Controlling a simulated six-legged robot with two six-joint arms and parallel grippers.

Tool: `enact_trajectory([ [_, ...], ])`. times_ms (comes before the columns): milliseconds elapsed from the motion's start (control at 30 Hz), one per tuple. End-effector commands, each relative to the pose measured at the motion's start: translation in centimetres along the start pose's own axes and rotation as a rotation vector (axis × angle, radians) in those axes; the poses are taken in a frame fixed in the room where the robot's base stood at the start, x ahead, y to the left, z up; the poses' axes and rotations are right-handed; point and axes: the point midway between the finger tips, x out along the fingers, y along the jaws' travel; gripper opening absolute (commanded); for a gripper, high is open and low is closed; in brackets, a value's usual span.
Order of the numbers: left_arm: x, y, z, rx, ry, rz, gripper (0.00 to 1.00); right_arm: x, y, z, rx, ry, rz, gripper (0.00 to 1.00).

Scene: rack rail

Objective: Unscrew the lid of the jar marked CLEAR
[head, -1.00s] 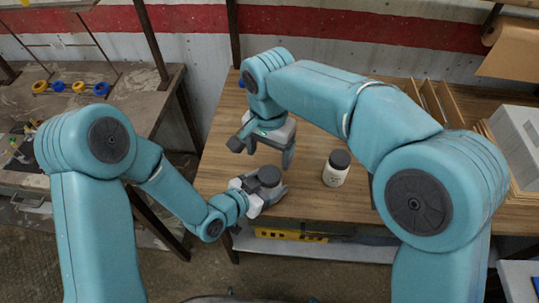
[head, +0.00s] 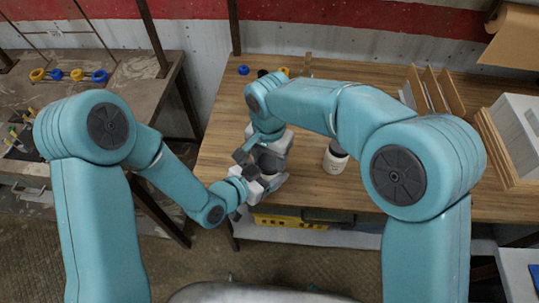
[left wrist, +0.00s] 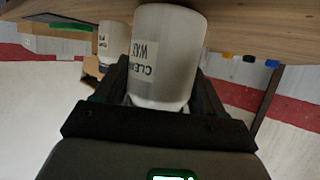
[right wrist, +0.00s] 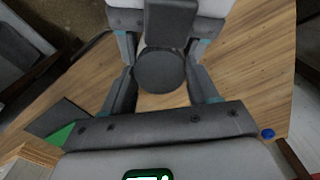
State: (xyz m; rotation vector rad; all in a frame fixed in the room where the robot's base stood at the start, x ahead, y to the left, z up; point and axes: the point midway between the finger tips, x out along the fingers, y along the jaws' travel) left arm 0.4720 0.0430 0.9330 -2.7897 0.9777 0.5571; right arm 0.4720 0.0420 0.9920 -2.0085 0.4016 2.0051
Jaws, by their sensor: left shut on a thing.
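A white jar (left wrist: 168,50) is between the fingers of my left gripper (left wrist: 160,85). Its label appears upside down in the left wrist view and reads CLEAR with a second word below. My left gripper shows in the head view (head: 268,183), shut on this jar near the table's front edge. The jar's dark round lid (right wrist: 160,70) lies between the fingers of my right gripper (right wrist: 158,60), with gaps at both sides, so that gripper looks open around it. In the head view my right gripper (head: 262,152) hides most of the held jar.
A second white jar (head: 335,160) stands to the right on the wooden table (head: 315,190), partly behind my right arm. Wooden dividers (head: 428,90) and a grey box (head: 518,130) stand at the right. A blue piece (head: 243,70) lies at the back left.

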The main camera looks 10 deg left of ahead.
Motion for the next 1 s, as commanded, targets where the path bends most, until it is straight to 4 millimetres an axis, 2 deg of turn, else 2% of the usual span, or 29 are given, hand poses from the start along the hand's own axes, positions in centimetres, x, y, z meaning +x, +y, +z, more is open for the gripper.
enact_trajectory([
  [167, 0.0, -0.07, -0.06, 0.0, 0.002, -0.002, 0.0, -0.02, 0.03, 0.0, -0.016, 0.0, 0.001, 0.22],
  [400, 0.0, -0.09, -0.06, -0.001, 0.002, -0.003, 0.0, -0.04, 0.06, 0.01, -0.274, -0.001, 0.001, 0.22],
  [667, 0.0, -0.11, -0.06, -0.001, 0.002, -0.003, 0.0, -0.04, 0.07, 0.01, -0.295, -0.001, 0.001, 0.22],
  [700, 0.0, -0.11, -0.06, -0.001, 0.002, -0.003, 0.0, -0.04, 0.07, 0.01, -0.295, -0.001, 0.002, 0.62],
  [767, 0.0, -0.11, -0.06, -0.001, 0.002, -0.003, 0.0, -0.04, 0.07, 0.01, -0.294, -0.001, 0.001, 0.82],
  [800, 0.0, -0.1, -0.06, -0.001, 0.002, -0.003, 0.0, -0.04, 0.07, 0.01, -0.294, -0.001, 0.001, 0.84],
  [1000, 0.01, -0.04, -0.08, 0.001, 0.002, -0.001, 0.0, -0.05, 0.01, 0.02, -0.293, 0.0, 0.0, 0.84],
])
